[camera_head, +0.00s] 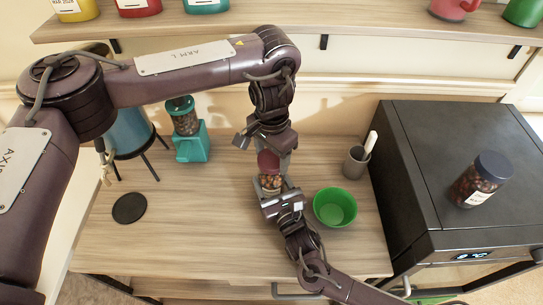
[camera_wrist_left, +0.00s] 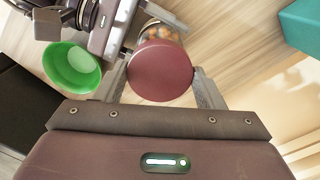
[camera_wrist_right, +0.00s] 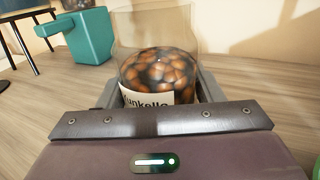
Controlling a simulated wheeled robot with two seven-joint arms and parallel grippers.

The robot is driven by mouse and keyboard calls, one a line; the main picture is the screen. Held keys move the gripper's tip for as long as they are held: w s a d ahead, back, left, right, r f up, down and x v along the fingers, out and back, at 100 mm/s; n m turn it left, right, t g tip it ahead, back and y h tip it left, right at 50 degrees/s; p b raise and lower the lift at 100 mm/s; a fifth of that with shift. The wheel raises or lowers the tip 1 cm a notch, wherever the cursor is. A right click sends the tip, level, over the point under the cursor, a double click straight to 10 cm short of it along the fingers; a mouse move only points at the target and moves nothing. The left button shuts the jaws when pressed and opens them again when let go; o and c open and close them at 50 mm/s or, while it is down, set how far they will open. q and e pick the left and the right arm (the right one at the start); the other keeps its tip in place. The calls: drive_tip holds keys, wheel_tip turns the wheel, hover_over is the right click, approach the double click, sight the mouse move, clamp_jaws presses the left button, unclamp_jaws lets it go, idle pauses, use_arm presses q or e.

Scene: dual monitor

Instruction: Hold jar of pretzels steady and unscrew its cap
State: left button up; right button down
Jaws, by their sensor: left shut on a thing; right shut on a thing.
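The jar (camera_head: 271,183) stands upright above the middle of the table, with round brown contents and a white label. My right gripper (camera_head: 274,193) is shut on the jar's lower body. The dark red cap (camera_head: 268,162) is at the jar's top, and its round face (camera_wrist_left: 161,70) fills the gap between the left fingers. My left gripper (camera_head: 270,157), reaching down from above, is shut on the cap. I cannot tell whether cap and jar still touch.
A green bowl (camera_head: 335,207) and a grey cup (camera_head: 356,162) stand right of the jar. A teal grinder (camera_head: 192,146) and a black disc (camera_head: 129,208) are at left. A black appliance (camera_head: 420,150) bears another jar (camera_head: 479,180). A shelf (camera_head: 330,25) runs above.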

sight(271, 159)
use_arm(q)
drive_tip(key=shift+r, duration=1.6)
use_arm(e)
drive_tip(key=shift+c, duration=1.5)
unclamp_jaws()
